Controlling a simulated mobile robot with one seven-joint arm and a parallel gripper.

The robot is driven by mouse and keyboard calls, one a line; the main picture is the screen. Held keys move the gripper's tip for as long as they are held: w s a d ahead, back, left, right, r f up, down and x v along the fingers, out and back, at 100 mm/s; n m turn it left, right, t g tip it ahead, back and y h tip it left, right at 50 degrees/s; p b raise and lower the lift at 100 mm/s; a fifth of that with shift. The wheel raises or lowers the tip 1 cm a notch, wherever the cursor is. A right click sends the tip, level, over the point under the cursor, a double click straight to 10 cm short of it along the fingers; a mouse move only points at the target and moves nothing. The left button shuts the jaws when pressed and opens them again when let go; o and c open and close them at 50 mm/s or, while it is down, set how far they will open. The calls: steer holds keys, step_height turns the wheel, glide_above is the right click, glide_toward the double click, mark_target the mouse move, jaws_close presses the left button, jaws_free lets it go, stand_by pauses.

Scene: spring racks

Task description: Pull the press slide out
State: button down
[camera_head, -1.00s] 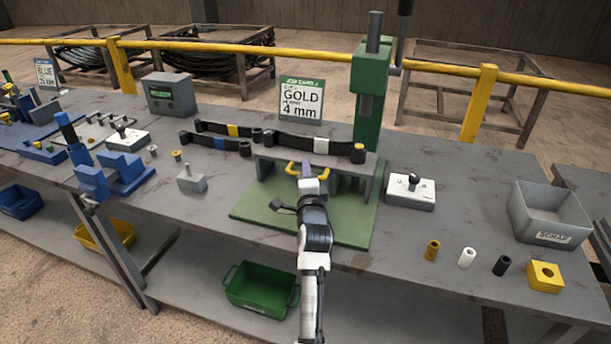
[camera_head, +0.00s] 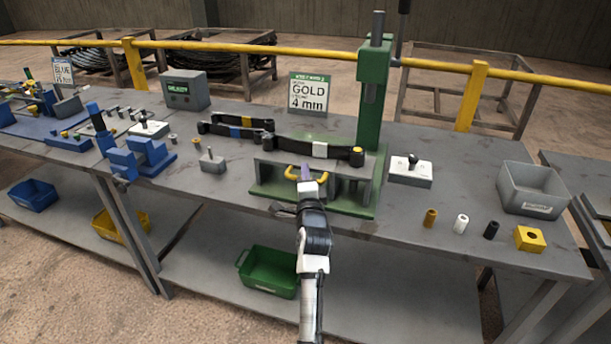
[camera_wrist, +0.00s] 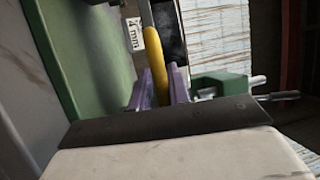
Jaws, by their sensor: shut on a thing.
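The press has a green column (camera_head: 372,115) and a green base plate (camera_head: 345,208) near the front edge of the bench. The grey press slide (camera_head: 345,186) sits over the plate, close to its front edge. The slide's yellow handle (camera_head: 322,178) faces me. My gripper (camera_head: 306,170) is shut on the handle. In the wrist view, the purple fingers of my gripper (camera_wrist: 158,88) stand on both sides of the yellow handle (camera_wrist: 157,55). My gripper hides the middle of the slide's front.
A white switch box (camera_head: 410,172) stands right of the press. Small bushings, a yellow block (camera_head: 529,238) and a grey bin (camera_head: 532,188) are farther right. A blue fixture (camera_head: 140,158) and a grey block (camera_head: 212,161) are left. A green bin (camera_head: 268,272) is on the lower shelf.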

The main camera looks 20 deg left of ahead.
steer(key=shift+s+a+r, duration=0.1)
steer(key=shift+s+r, duration=0.25)
steer(key=c, duration=1.8)
jaws_free()
steer(key=o, duration=0.3)
steer(key=shift+s+r, duration=0.1)
steer(key=shift+s, duration=0.05)
steer(key=shift+o, duration=0.2)
steer(key=shift+f, duration=0.2)
